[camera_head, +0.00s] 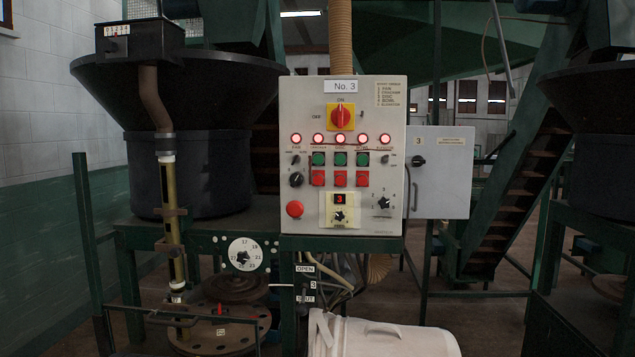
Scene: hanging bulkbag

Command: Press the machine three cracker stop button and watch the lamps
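The machine three control panel (290,110), a pale box labelled "No. 3", faces me in the middle of the view. Across it runs a row of several round red lamps, all glowing; the second from the left (318,138) is above the left button column. Below are three green buttons, then three red buttons. The left red button (318,178) is in line with that second lamp; the small labels are too blurred to read surely. Nothing covers the buttons or lamps. Neither of my grippers shows.
A red rotary switch on a yellow plate (341,117) points to ON. A larger red button (295,208) is lower left, beside a lit "3" display (340,199). A grey box (441,172) stands right. A pale bag (385,338) lies below. A dark hopper (200,120) stands left.

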